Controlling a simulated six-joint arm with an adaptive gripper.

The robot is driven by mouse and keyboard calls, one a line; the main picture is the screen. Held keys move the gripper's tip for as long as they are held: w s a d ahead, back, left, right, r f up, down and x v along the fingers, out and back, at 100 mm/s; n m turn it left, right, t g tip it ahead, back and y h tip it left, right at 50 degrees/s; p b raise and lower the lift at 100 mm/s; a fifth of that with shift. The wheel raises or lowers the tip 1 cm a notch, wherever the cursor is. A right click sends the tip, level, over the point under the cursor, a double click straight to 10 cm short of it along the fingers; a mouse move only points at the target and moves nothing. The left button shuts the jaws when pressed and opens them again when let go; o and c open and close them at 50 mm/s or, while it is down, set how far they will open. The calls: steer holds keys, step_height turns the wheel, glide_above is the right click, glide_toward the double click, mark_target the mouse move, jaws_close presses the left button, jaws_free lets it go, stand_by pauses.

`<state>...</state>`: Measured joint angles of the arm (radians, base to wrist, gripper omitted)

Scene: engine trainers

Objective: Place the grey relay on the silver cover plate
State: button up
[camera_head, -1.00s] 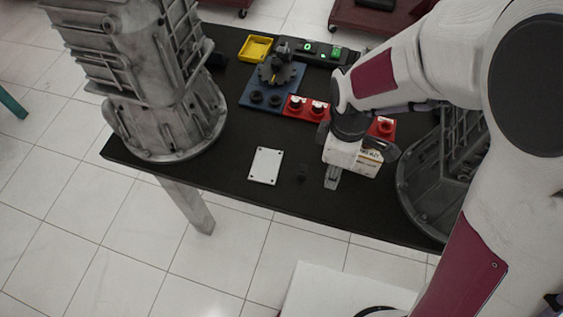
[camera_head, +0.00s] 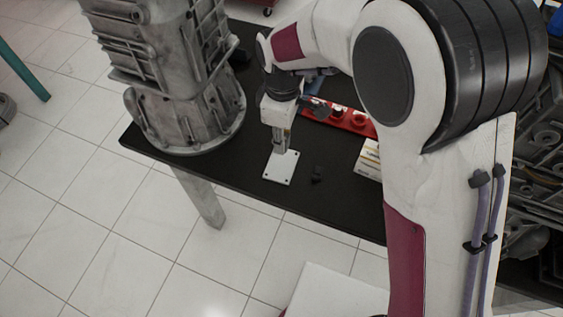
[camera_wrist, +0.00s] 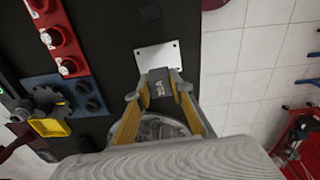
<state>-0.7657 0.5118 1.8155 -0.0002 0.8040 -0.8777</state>
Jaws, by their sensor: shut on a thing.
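The silver cover plate (camera_head: 281,168) lies flat on the black table in the head view, with a hole near each corner. It also shows in the wrist view (camera_wrist: 172,50), ahead of the fingertips. My gripper (camera_head: 281,143) points down over the plate's far part. In the wrist view my gripper (camera_wrist: 160,88) is shut on the grey relay (camera_wrist: 159,88), a dark grey block with lettering. The relay is at the plate's near edge in that view. I cannot tell whether it touches the plate.
A large metal gearbox housing (camera_head: 183,110) stands left of the plate. A small black part (camera_head: 317,174) lies right of it, then a white box (camera_head: 369,158). A red strip with knobs (camera_head: 338,117) is behind. The table's front edge is close to the plate.

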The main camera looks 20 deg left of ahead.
steer(key=shift+w+a+r+m, duration=0.3)
steer(key=shift+w+a+r, duration=0.05)
steer(key=shift+r, duration=0.2)
steer(key=shift+s+d, duration=0.1)
steer(key=shift+d, duration=0.05)
steer(key=shift+f, duration=0.1)
glide_above(282, 164)
steer(key=shift+f, duration=3.05)
steer(key=shift+f, duration=0.1)
steer(key=shift+f, duration=1.75)
steer(key=shift+f, duration=0.1)
steer(key=o, duration=1)
steer(key=shift+o, duration=0.2)
